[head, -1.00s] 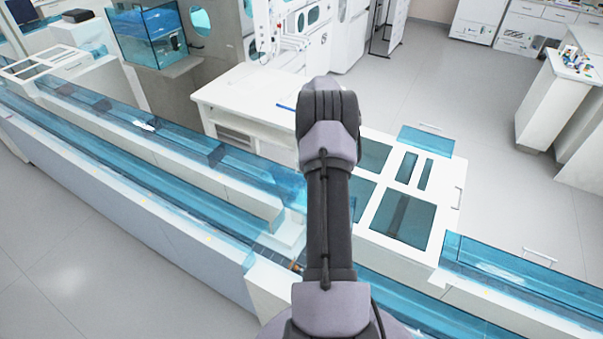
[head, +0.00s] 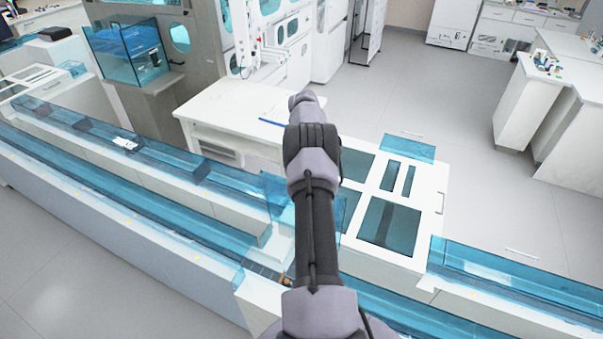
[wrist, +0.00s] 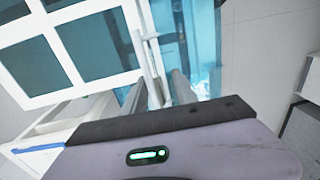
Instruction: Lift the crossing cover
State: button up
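The crossing cover (head: 350,236) is a white frame with several blue windows. It lies over the track to the right of my arm in the head view, with a handle on its right edge. In the wrist view the cover (wrist: 92,82) fills the upper left, and a white bar handle (wrist: 146,58) runs along its right edge. My gripper (wrist: 157,92) points toward the handle's near end. Its two fingers look apart, with the bar seen between or just beyond them; contact cannot be told. In the head view my arm hides the gripper.
Blue-topped track channels (head: 500,275) run on both sides of the cover. A clear blue panel (head: 285,205) stands upright left of my arm. A white table (head: 225,105) is behind. Open grey floor (head: 470,200) lies to the right.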

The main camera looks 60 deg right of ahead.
jog(key=shift+r, duration=0.2)
notch_tip(320, 180, up, 17)
jog(key=d+p, duration=0.1)
jog(key=p, duration=0.4)
jog(key=shift+d, duration=0.15)
jog(key=shift+w, duration=0.1)
